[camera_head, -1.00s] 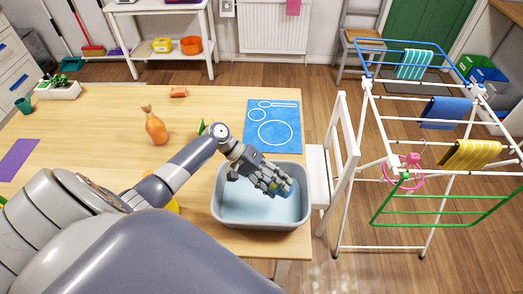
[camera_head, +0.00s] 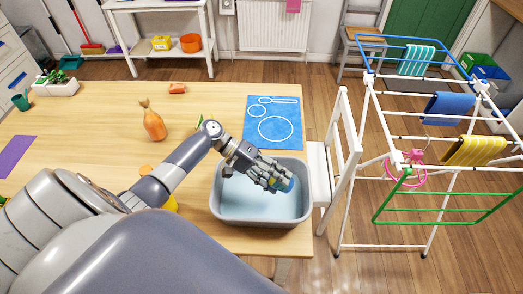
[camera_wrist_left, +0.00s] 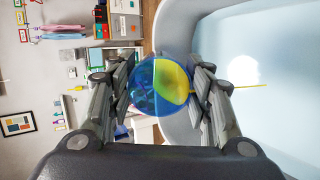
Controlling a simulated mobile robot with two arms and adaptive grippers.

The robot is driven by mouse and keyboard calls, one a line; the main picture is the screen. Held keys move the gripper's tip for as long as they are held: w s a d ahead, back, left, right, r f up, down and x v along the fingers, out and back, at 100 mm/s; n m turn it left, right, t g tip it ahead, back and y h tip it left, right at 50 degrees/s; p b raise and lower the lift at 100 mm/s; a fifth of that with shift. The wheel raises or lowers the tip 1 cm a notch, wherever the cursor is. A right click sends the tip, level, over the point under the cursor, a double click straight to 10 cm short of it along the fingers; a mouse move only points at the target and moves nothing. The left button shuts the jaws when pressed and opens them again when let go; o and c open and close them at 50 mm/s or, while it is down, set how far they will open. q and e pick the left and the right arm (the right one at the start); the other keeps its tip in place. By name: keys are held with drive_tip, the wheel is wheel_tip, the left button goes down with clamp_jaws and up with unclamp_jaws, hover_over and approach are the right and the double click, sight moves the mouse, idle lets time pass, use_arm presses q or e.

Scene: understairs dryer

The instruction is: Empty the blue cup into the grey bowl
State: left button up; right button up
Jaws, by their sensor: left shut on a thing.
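My left gripper (camera_head: 280,180) is shut on the blue cup (camera_wrist_left: 145,90), over the grey bowl (camera_head: 226,212). In the head view only a small blue bit of the cup (camera_head: 289,184) shows at the fingertips. In the left wrist view the cup is round, see-through blue, with a yellow part on its right. A thin yellow line runs from the right finger towards the bowl; I cannot tell what it is. The bowl is a wide, rounded grey tub with a pale blue inside, near the table's right edge. My right gripper is not in view.
A blue mat (camera_head: 273,122) with white outlines lies behind the bowl. An orange-brown bottle-like thing (camera_head: 154,124) stands on the table (camera_head: 100,140). A white chair (camera_head: 320,165) stands close to the bowl's right side, with a drying rack (camera_head: 430,190) beyond. The table's left part is mostly free.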

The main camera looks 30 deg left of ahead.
use_arm(q)
drive_tip(key=shift+a+r+t+h+b, duration=0.1)
drive_tip(key=shift+a+t+h+b, duration=0.1)
drive_tip(key=shift+h+b, duration=0.6)
drive_tip(key=shift+a+r+t+h+b, duration=0.1)
drive_tip(key=shift+t+h+b, duration=0.15)
drive_tip(key=shift+b, duration=0.9)
drive_tip(key=shift+s+a+h+b, duration=0.35)
drive_tip(key=shift+a+h+b, duration=0.4)
drive_tip(key=shift+b, duration=0.8)
drive_tip(key=shift+a+r+m+t+h+b, duration=0.15)
drive_tip(key=shift+m+t+h+b, duration=0.2)
drive_tip(key=shift+h+b, duration=0.8)
idle(0.4)
drive_tip(key=shift+r+b, duration=0.3)
drive_tip(key=shift+b, duration=0.2)
